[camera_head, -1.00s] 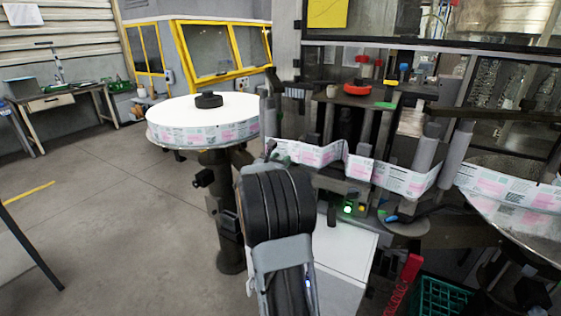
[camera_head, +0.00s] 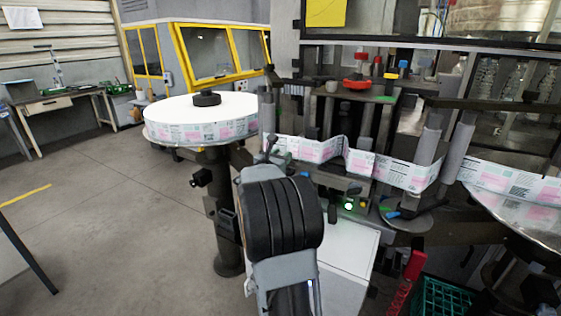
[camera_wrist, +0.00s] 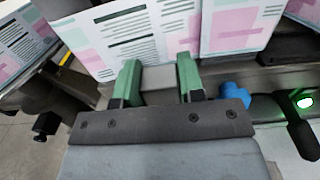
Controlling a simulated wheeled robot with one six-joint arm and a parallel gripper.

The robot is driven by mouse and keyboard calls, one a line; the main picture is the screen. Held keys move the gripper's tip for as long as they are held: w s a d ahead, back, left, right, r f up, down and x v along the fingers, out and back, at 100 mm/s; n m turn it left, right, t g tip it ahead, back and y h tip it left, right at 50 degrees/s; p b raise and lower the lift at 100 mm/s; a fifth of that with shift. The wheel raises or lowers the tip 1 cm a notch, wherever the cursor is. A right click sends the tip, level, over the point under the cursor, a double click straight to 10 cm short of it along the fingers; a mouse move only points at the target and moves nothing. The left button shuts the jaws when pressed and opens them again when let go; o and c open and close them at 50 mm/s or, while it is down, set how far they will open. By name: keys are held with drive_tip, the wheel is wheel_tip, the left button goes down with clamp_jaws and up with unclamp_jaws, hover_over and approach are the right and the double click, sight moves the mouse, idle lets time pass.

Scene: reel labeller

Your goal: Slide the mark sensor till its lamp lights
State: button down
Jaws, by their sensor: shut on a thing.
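In the wrist view my gripper (camera_wrist: 156,74) has its two green fingers closed on a small grey block (camera_wrist: 158,88), which appears to be the mark sensor. The block sits right against the printed label web (camera_wrist: 135,38). A lamp (camera_wrist: 303,101) glows bright green at the right edge of the wrist view. What appears to be the same lamp (camera_head: 348,206) shows lit in the head view, right of my wrist. I cannot tell whether it belongs to the sensor. In the head view my wrist hides the fingers and the block.
A blue knob (camera_wrist: 233,96) stands close right of the fingers. The label reel (camera_head: 205,115) is at left and a second reel (camera_head: 515,207) at right. Rollers (camera_head: 428,142) guide the web. A green crate (camera_head: 440,297) is low at right. Floor at left is clear.

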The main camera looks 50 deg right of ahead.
drive_tip(key=c, duration=0.7)
unclamp_jaws()
drive_tip(key=b+v, duration=0.3)
drive_tip(key=v, duration=1)
drive_tip(key=shift+s+a, duration=0.1)
drive_tip(key=shift+a, duration=0.3)
